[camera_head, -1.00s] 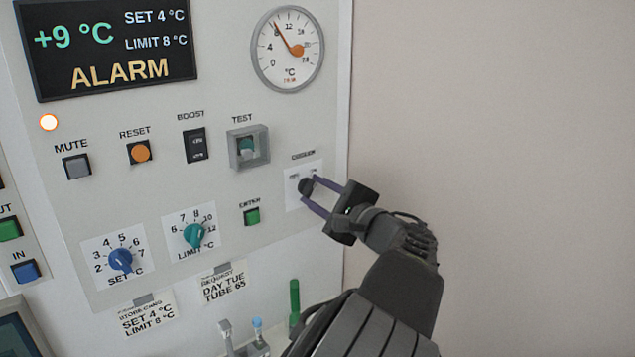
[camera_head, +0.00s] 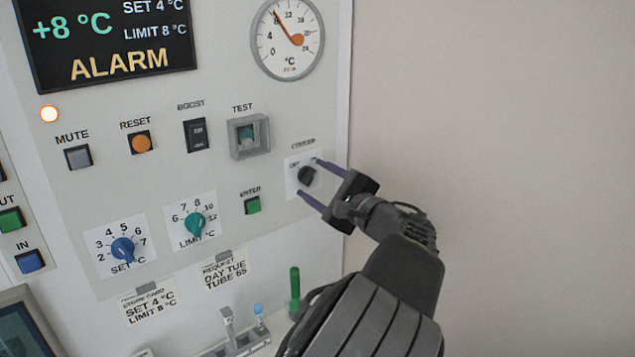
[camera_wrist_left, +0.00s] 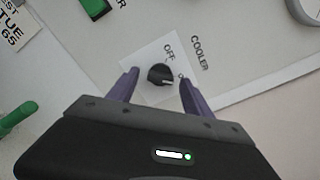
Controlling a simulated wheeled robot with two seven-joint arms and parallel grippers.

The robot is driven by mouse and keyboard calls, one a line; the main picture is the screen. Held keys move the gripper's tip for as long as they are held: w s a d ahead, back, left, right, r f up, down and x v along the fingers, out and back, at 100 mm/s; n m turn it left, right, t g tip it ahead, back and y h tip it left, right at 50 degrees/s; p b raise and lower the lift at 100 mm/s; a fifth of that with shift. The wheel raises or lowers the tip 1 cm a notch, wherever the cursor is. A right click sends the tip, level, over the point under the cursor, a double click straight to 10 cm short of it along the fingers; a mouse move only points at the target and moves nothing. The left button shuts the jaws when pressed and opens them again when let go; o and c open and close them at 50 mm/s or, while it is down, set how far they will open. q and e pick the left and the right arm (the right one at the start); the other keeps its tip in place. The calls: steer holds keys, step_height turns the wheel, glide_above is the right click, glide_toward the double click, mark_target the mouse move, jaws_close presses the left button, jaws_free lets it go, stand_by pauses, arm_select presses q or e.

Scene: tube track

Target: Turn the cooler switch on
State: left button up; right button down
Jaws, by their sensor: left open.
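The cooler switch is a black round knob (camera_head: 306,176) on a white plate at the right of the panel. It also shows in the left wrist view (camera_wrist_left: 160,76), where its white mark points right, away from OFF and toward a label partly hidden by a finger. My left gripper (camera_head: 308,177) is open, its two purple fingers on either side of the knob with gaps between. In the left wrist view the fingers (camera_wrist_left: 159,75) flank the knob, apart from it. My right gripper is not in view.
The display (camera_head: 110,45) reads +8 °C and ALARM, with a lit lamp (camera_head: 49,114) below. Nearby are a green ENTER button (camera_head: 252,205), a guarded TEST switch (camera_head: 248,136) and a teal LIMIT knob (camera_head: 194,225). A green tube (camera_head: 295,290) stands below. Bare wall lies to the right.

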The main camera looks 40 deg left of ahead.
arm_select(q)
steer(key=shift+s+d, duration=0.1)
steer(key=shift+d, duration=0.35)
steer(key=b+v, duration=0.2)
steer(key=v, duration=0.5)
stand_by(0.4)
